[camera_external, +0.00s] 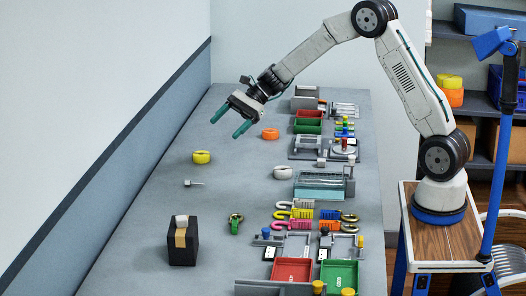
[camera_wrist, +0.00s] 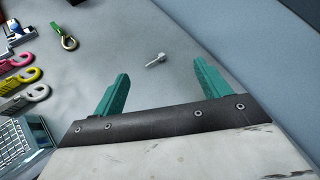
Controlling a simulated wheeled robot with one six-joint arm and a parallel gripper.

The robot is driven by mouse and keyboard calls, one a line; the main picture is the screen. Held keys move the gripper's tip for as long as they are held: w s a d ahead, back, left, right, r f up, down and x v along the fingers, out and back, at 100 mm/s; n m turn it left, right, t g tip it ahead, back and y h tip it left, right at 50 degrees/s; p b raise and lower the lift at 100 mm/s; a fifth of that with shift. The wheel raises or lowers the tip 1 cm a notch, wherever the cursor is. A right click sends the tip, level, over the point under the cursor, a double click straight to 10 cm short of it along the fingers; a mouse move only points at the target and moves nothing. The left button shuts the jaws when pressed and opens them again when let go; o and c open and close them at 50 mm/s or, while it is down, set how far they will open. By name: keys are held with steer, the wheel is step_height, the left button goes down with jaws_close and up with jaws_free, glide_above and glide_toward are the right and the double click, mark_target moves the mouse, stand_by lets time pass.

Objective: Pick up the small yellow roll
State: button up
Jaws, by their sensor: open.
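The small yellow roll (camera_external: 201,158) lies flat on the left part of the grey table in the external view. My gripper (camera_external: 225,130) is in the air above the table, its two green fingers spread apart with nothing between them. In the picture it appears up and to the right of the yellow roll, clear of it. In the wrist view the open fingers (camera_wrist: 160,70) show against the tabletop. The yellow roll does not show in the wrist view.
An orange roll (camera_external: 270,133) and a white roll (camera_external: 283,172) lie to the right. A small bolt (camera_external: 194,183), a green-strapped ring (camera_external: 235,222) and a black box (camera_external: 183,246) are nearer the camera. Trays and hooks crowd the right side. A wall (camera_external: 100,120) borders the left.

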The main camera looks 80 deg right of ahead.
mark_target(201, 153)
steer(key=w+d+f+m+t, duration=0.1)
steer(key=d+f+m, duration=0.1)
steer(key=d+f, duration=0.1)
steer(key=w+d+f+m+t+h, duration=0.1)
steer(key=w+d+f+m, duration=0.1)
steer(key=d+f, duration=0.2)
steer(key=w+d+f+m+t+h, duration=0.1)
steer(key=w+d+f+m, duration=0.1)
steer(key=d, duration=0.4)
steer(key=shift+w+d+f+m+t, duration=0.15)
steer(key=shift+f+m, duration=0.15)
steer(key=shift+f, duration=0.15)
steer(key=shift+w+f+m+t, duration=0.1)
steer(key=shift+f+m+t, duration=0.05)
steer(key=shift+f+m, duration=0.2)
steer(key=shift+w+f, duration=0.25)
steer(key=shift+f, duration=0.05)
steer(key=x, duration=0.7)
steer(key=shift+s+a+f, duration=0.15)
steer(key=shift+a, duration=0.1)
steer(key=c, duration=1)
